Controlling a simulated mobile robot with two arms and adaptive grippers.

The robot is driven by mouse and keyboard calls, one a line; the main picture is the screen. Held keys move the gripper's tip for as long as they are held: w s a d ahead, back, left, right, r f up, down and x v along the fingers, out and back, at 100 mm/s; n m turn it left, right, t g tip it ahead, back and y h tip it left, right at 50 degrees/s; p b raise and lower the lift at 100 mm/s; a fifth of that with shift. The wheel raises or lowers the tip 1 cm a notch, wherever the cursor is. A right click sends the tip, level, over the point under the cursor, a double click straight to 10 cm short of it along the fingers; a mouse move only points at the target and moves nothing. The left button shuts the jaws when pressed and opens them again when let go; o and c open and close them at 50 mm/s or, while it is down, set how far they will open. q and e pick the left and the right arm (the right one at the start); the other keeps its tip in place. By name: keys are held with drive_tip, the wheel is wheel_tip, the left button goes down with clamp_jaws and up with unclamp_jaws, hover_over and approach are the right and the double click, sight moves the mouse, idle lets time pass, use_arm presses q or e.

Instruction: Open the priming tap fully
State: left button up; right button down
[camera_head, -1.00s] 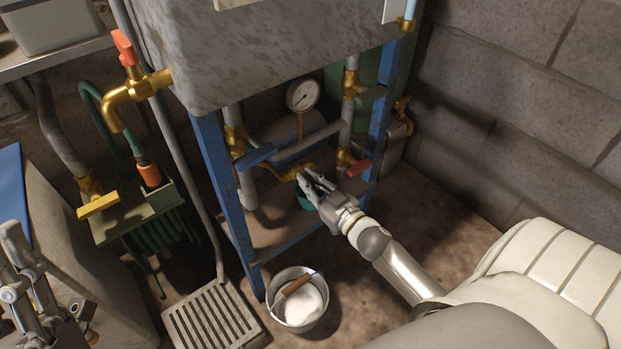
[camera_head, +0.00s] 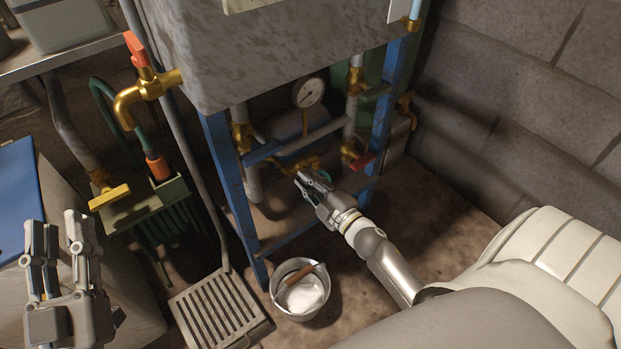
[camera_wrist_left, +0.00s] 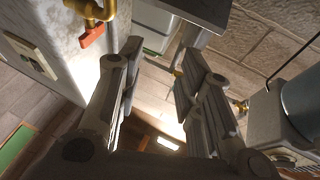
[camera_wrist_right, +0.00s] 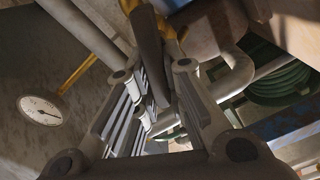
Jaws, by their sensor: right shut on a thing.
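A brass tap (camera_head: 299,165) sits low between the blue frame legs, below the round gauge; I take it for the priming tap. My right gripper (camera_head: 304,180) is at this tap from the front. In the right wrist view, a dark lever (camera_wrist_right: 148,45) by brass fittings runs down between the fingers, and the gripper (camera_wrist_right: 150,85) is shut on it. The lever is mostly hidden in the head view, and how far the tap is turned cannot be told. My left gripper (camera_head: 58,225) is open and empty at the lower left; its spread fingers (camera_wrist_left: 158,65) show in the left wrist view.
A gauge (camera_head: 308,93), a red-handled valve (camera_head: 360,160) and pipes crowd the tap. A blue leg (camera_head: 226,180) stands left of it. A bucket (camera_head: 299,306) and a floor grate (camera_head: 217,316) are below. An orange-handled brass spout (camera_head: 137,85) is upper left.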

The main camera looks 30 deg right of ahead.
drive_tip(key=n, duration=0.2)
drive_tip(key=shift+a+f+n, duration=0.1)
drive_tip(key=shift+f+n, duration=0.2)
drive_tip(key=shift+n, duration=0.1)
use_arm(q)
drive_tip(key=shift+s+r+t+h+b, duration=0.15)
drive_tip(key=shift+s+r+t, duration=0.3)
drive_tip(key=shift+r, duration=0.25)
drive_tip(key=shift+s+r+t+h+b, duration=0.1)
drive_tip(key=shift+s+r+t+b, duration=0.1)
drive_tip(key=shift+s+r+t, duration=0.35)
drive_tip(key=shift+s+r+t+h+b, duration=0.2)
drive_tip(key=shift+r+t, duration=0.3)
drive_tip(key=shift+r, duration=0.35)
use_arm(e)
drive_tip(key=shift+f+n, duration=0.25)
drive_tip(key=shift+n, duration=1.35)
use_arm(q)
drive_tip(key=shift+s, duration=0.1)
use_arm(e)
drive_tip(key=c, duration=1.5)
unclamp_jaws()
drive_tip(key=shift+s, duration=0.1)
drive_tip(key=s, duration=0.8)
drive_tip(key=s+d, duration=0.1)
drive_tip(key=s, duration=0.3)
drive_tip(key=shift+w, duration=0.1)
